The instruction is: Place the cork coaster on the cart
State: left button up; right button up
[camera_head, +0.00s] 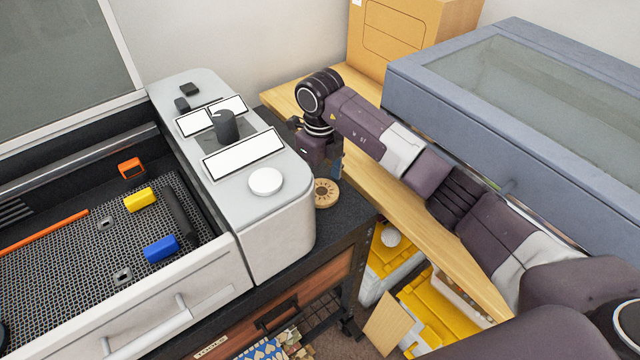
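The cork coaster (326,194) is a round tan disc with a dark pattern at its centre. It appears at the right end of the black cart top (345,215), beside the grey machine. My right gripper (328,172) points down directly above and behind the coaster, very close to it. Its fingers are small and partly hidden by its own body, so I cannot tell whether they are open, or whether they touch the coaster. I cannot tell if the coaster rests on the cart top or is just above it. My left gripper is not in view.
A grey machine (285,225) with an open bed takes up most of the cart. Blue (161,248), yellow (139,200) and orange (130,168) pieces lie on its mesh. A wooden table (425,215) with a blue-grey glazed case (450,82) stands at right, yellow bins (440,312) below.

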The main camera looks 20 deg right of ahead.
aim_at(320, 189)
jog(key=shift+r, duration=0.55)
notch_tip(320, 189, up, 11)
jog(key=b, duration=0.2)
jog(key=shift+r, duration=0.15)
